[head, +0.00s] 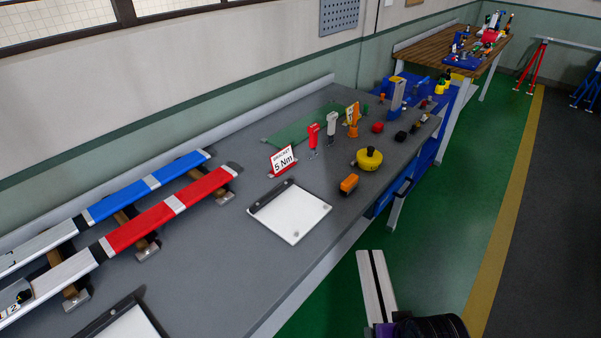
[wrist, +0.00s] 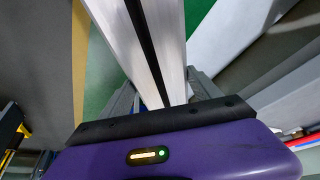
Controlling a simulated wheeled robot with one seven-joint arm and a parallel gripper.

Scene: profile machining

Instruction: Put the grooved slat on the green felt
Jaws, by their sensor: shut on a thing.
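The grooved slat (head: 375,285) is pale with a dark groove along its length. It stands out from my gripper (head: 384,327) beside the bench's front edge, over the green floor. In the wrist view the slat (wrist: 112,22) runs up and away between the grey fingers of my gripper (wrist: 163,95), which is shut on it. The fingertips are partly hidden behind the slat. The green felt (head: 290,130) lies flat at the back of the grey bench, well apart from the slat. Small tools and a sign stand in front of it.
On the bench (head: 220,270) are a white board (head: 290,212), a 5 Nm sign (head: 283,161), a red-handled tool (head: 313,135), a yellow round thing (head: 369,159) and an orange block (head: 349,184). Long red and blue rails (head: 170,208) lie at left. Bare bench surrounds the white board.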

